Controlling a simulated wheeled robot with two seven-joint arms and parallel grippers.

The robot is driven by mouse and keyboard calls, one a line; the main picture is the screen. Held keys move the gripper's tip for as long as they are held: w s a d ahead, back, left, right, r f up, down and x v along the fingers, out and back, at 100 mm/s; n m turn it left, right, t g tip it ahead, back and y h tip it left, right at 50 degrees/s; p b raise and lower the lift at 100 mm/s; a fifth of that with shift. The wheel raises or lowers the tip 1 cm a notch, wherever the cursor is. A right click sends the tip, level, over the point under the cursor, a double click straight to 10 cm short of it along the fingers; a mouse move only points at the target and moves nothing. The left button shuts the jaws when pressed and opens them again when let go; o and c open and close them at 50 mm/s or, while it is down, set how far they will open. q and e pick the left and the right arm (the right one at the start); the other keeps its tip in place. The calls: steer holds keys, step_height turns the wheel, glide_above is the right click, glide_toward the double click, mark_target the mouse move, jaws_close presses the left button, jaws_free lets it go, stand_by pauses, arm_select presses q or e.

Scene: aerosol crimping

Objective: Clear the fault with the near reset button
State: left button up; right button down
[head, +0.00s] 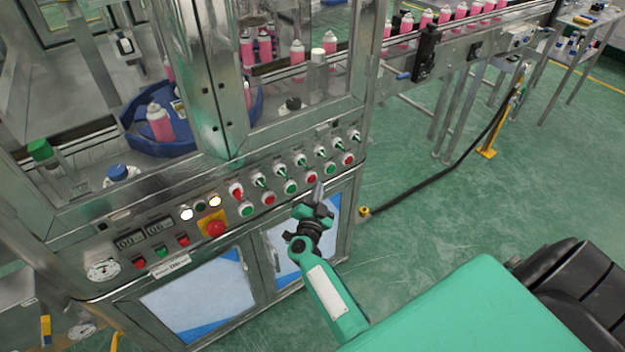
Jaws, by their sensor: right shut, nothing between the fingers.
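The machine's front control panel (150,235) crosses the left and middle of the head view. It carries a row of green and red push buttons, with a green one (291,187) and a red one (310,177) close to my right gripper (318,192). Small rotary switches (280,168) sit above them. I cannot read which button is the reset. My right gripper is shut and empty, its tips pointing up in front of the panel's right half. I cannot tell whether it touches the panel. My left gripper is out of view.
A red mushroom button (216,229) on a yellow plate sits left of the push buttons, below lit lamps (187,213). Pink cans (160,122) stand behind the machine's frame posts. A black cable (440,172) crosses the green floor, which is otherwise largely open at the right.

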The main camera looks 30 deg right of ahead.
steer(key=shift+w, duration=0.15)
steer(key=shift+w, duration=0.3)
steer(key=shift+w+a, duration=0.1)
steer(key=shift+w, duration=0.25)
stand_by(0.6)
steer(key=shift+s+r, duration=0.1)
steer(key=shift+s+p, duration=0.55)
steer(key=shift+s, duration=0.2)
steer(key=shift+s, duration=0.1)
